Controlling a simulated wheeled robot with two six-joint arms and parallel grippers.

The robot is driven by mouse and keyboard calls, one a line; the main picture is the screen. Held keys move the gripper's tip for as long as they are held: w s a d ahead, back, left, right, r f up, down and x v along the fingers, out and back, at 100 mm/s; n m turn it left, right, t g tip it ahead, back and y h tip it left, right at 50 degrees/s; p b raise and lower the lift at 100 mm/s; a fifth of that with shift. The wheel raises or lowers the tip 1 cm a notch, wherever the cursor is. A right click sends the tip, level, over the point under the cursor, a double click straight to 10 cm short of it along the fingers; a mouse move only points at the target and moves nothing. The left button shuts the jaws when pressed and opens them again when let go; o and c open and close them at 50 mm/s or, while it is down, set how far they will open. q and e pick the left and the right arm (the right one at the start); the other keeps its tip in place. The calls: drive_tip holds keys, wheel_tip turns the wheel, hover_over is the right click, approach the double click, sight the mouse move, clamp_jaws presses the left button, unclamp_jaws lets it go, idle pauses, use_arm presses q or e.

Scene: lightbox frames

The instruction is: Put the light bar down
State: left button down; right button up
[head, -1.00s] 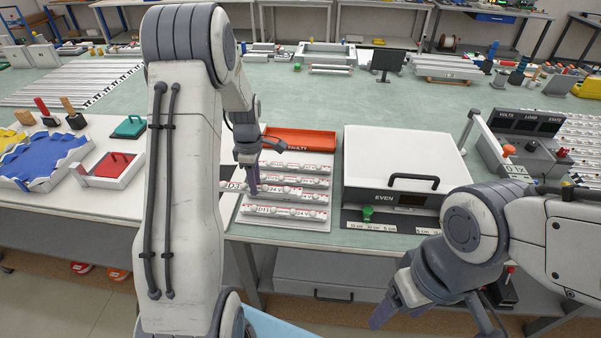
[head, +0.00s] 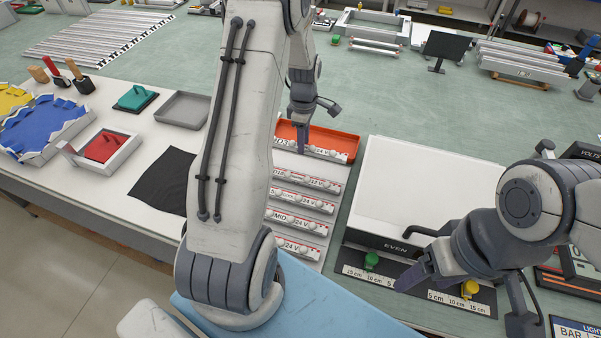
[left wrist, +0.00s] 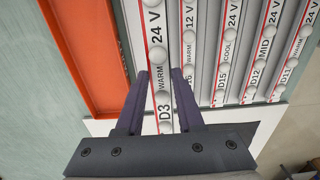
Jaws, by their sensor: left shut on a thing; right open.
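My left gripper (head: 303,128) is shut on a white light bar (head: 325,153) with a row of round lamps. In the left wrist view this bar (left wrist: 158,82) reads D3, WARM, 24 V and lies between the two purple fingers (left wrist: 160,100). In the head view it overlaps the front part of the orange tray (head: 345,142); in the left wrist view the tray (left wrist: 85,75) is just left of it. I cannot tell its height or whether it touches the tray. Several similar bars lie in the rack (head: 300,212) in front. My right gripper (head: 422,272) is open and empty.
A white box marked EVEN (head: 430,190) with a black handle stands right of the rack. A strip with green and yellow knobs (head: 420,290) lies before it. A black cloth (head: 165,182), a grey tray (head: 183,109) and a red block's holder (head: 105,150) are at left.

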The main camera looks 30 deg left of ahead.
use_arm(q)
wheel_tip(320, 180, down, 4)
drive_tip(key=shift+a+r+p, duration=0.15)
drive_tip(key=shift+p, duration=0.2)
wheel_tip(320, 180, down, 3)
drive_tip(key=shift+s+f+p, duration=0.1)
drive_tip(key=shift+f+p, duration=0.05)
drive_tip(key=shift+p, duration=0.35)
drive_tip(key=shift+f, duration=0.35)
drive_tip(key=shift+f, duration=0.2)
drive_tip(key=c, duration=0.8)
unclamp_jaws()
drive_tip(key=shift+r, duration=0.1)
